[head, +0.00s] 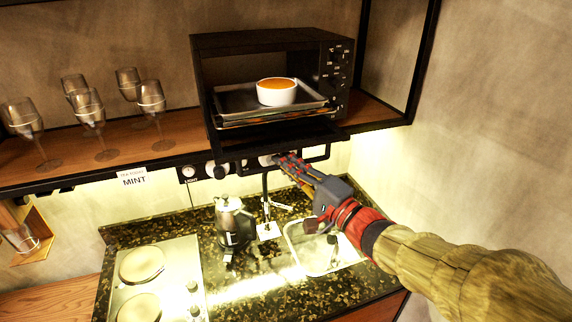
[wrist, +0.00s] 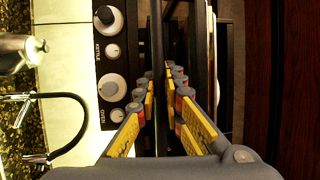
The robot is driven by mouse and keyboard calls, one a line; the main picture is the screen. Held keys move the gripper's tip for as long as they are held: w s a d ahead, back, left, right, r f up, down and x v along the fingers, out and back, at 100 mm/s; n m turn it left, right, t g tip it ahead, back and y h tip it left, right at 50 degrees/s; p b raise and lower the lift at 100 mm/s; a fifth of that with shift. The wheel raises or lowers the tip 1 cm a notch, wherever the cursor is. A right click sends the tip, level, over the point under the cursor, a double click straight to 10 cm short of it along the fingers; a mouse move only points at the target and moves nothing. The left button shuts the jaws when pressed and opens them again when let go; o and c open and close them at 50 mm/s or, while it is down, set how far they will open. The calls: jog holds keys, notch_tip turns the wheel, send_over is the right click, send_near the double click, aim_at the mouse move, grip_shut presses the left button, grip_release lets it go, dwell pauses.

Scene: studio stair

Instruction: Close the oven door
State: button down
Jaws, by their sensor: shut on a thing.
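The black oven (head: 262,42) stands on the wooden shelf, with its dials on the right. Its door (head: 285,137) is open, folded down towards me. My gripper (head: 280,160) is at the front edge of the door, shut on the dark door handle (head: 328,152). In the wrist view the handle (wrist: 158,60) runs between the fingers of my gripper (wrist: 166,72). Part of the handle is hidden by the fingers. Inside the oven, a white dish with orange filling (head: 276,94) sits on a metal tray (head: 237,103).
Several wine glasses (head: 90,108) stand on the shelf (head: 80,155) left of the oven. Below are a steel kettle (head: 234,222), a sink (head: 312,247) and a hob (head: 160,285). A knob panel (wrist: 112,55) lies close beside my fingers in the wrist view.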

jog(key=shift+r+p, duration=0.3)
jog(key=shift+p, duration=0.55)
